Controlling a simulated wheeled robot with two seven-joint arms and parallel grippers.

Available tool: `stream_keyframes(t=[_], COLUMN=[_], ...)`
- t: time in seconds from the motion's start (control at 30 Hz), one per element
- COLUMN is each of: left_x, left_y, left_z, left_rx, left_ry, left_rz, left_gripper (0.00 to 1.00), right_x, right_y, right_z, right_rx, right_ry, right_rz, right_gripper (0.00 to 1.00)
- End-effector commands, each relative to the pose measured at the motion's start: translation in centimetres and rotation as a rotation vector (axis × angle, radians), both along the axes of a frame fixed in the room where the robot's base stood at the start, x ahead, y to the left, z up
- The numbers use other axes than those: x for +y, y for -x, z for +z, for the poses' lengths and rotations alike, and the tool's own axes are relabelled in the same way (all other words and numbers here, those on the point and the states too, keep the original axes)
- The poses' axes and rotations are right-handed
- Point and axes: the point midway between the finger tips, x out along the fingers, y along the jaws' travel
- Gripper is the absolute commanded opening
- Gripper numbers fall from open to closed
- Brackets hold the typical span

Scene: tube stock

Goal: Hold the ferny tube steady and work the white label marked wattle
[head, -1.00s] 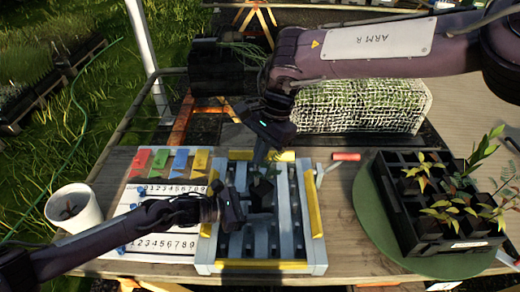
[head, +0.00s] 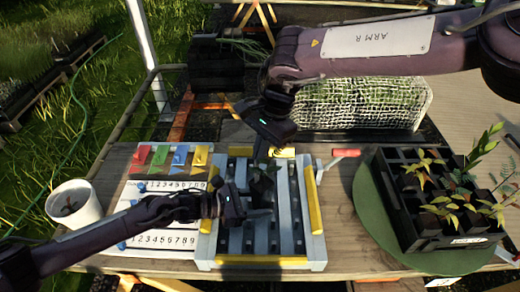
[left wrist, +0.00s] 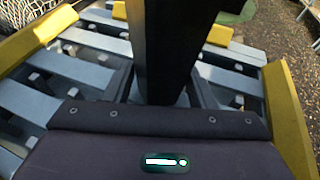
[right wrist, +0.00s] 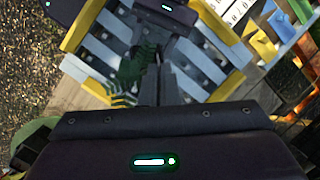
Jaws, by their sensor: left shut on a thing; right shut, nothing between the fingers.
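A dark tube (head: 263,187) stands over the slatted grey and yellow rack, and it fills the middle of the left wrist view (left wrist: 165,45). My left gripper (head: 258,212) is shut on it from the left. Green ferny leaves (right wrist: 135,72) show beside the tube in the right wrist view. My right gripper (head: 261,157) is shut and empty, its tips above the rack close to the leaves (right wrist: 150,92); I cannot tell if they touch. I cannot make out a white label marked wattle on this tube.
The rack (head: 318,240) sits mid-table. At right, a black tray (head: 405,225) of seedlings rests on a green mat (head: 372,215). A red-handled tool (head: 346,153) lies between. At left are a numbered board (head: 130,190) with coloured tags and a white pot (head: 88,212).

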Motion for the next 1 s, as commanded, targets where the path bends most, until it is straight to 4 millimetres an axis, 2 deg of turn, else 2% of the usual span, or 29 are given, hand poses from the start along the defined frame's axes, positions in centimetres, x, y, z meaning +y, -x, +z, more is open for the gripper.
stream_keyframes(t=[0.03,0.17,0.43,0.53,1.0], left_x=[0.0,0.0,0.0,0.0,0.0], left_y=[0.0,0.0,0.0,0.0,0.0], left_z=[0.0,0.0,0.0,0.0,0.0], left_rx=[0.000,0.000,0.000,0.000,0.000], left_ry=[0.001,0.001,0.001,0.001,0.001], left_rz=[-0.001,0.000,0.000,0.000,0.000], left_gripper=[0.38,0.38,0.38,0.38,0.38], right_x=[0.0,0.0,0.0,-0.2,-2.5], right_y=[0.0,0.0,0.0,-0.2,-1.4], right_z=[-0.1,-0.1,0.1,0.8,9.5], right_rx=[0.001,0.001,0.000,-0.001,-0.004], right_ry=[0.001,0.001,0.000,0.000,0.002], right_rz=[0.001,0.000,0.000,0.000,-0.002], right_gripper=[0.09,0.24,0.24,0.24,0.24])
